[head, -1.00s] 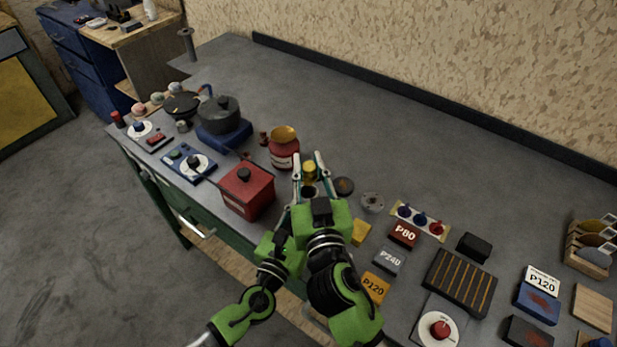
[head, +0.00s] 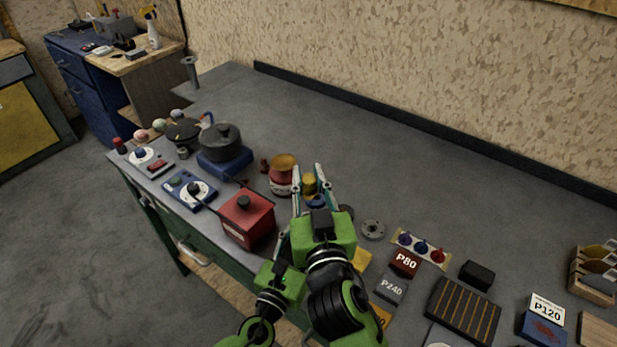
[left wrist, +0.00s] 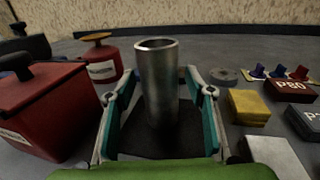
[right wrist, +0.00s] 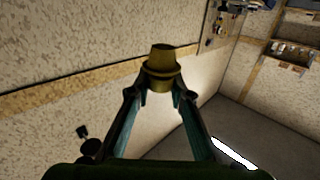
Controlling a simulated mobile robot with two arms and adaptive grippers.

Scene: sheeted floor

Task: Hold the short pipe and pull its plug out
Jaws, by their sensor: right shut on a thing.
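The short pipe (left wrist: 158,85) is a grey metal tube standing upright, its top end open and empty in the left wrist view. My left gripper (left wrist: 160,88) has its fingers on either side of the pipe, with small gaps showing, so it looks open around it. My right gripper (right wrist: 162,98) is shut on the brass-yellow plug (right wrist: 162,68), which is clear of the pipe. In the head view, the plug (head: 309,184) shows between the fingers of my right gripper (head: 311,180). The right arm hides the pipe and most of the left gripper there.
A red box with a black knob (head: 246,217) and a red pot with a yellow top (head: 283,176) stand close on the left. A grey flanged disc (head: 373,230), a yellow block (left wrist: 249,106) and sanding blocks (head: 405,262) lie to the right. The back of the bench is clear.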

